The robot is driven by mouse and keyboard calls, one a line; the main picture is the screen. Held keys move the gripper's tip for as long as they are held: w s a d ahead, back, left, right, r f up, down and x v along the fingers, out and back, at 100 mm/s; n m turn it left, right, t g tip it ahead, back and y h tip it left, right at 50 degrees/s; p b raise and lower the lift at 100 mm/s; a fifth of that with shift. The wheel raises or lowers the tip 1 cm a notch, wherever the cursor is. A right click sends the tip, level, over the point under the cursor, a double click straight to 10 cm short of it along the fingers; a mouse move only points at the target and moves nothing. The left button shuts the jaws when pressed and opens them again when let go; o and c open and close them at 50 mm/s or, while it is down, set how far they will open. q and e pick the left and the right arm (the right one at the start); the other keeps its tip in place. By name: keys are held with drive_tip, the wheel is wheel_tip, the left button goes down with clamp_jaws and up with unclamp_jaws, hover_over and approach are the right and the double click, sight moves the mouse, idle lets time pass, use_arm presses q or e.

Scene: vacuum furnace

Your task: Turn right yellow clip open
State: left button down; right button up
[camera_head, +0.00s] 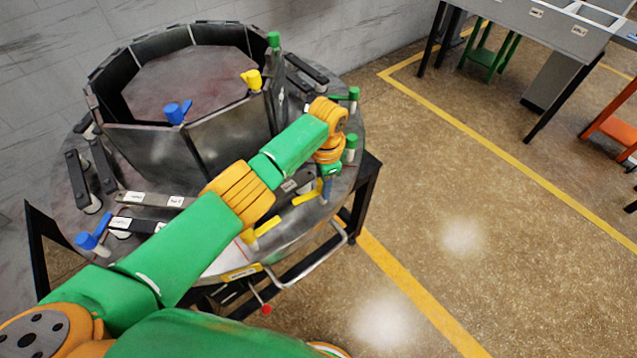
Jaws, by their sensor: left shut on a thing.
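The right yellow clip (305,199) is a flat yellow lever on the front right rim of the round furnace flange (290,232). My left arm reaches across the furnace from the lower left. My left gripper (325,190) points down at the outer end of this clip and is shut on it; the fingertips are small and partly hidden. A second yellow clip (267,227) lies to its left on the rim, partly behind my arm. My right gripper is not in view.
Green clips (353,96) stand on the right rim, and a blue clip (92,240) on the left rim. A curved metal handle (315,262) juts out below the rim.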

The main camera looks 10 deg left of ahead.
use_arm(q)
drive_tip(key=shift+n, duration=0.8)
drive_tip(key=c, duration=0.5)
unclamp_jaws()
wheel_tip(320, 180, up, 3)
drive_tip(key=shift+r+p, duration=0.15)
drive_tip(key=shift+p, duration=0.65)
drive_tip(key=r, duration=0.4)
drive_tip(key=shift+s+d, duration=0.15)
drive_tip(key=shift+s, duration=0.05)
drive_tip(key=shift+f, duration=0.1)
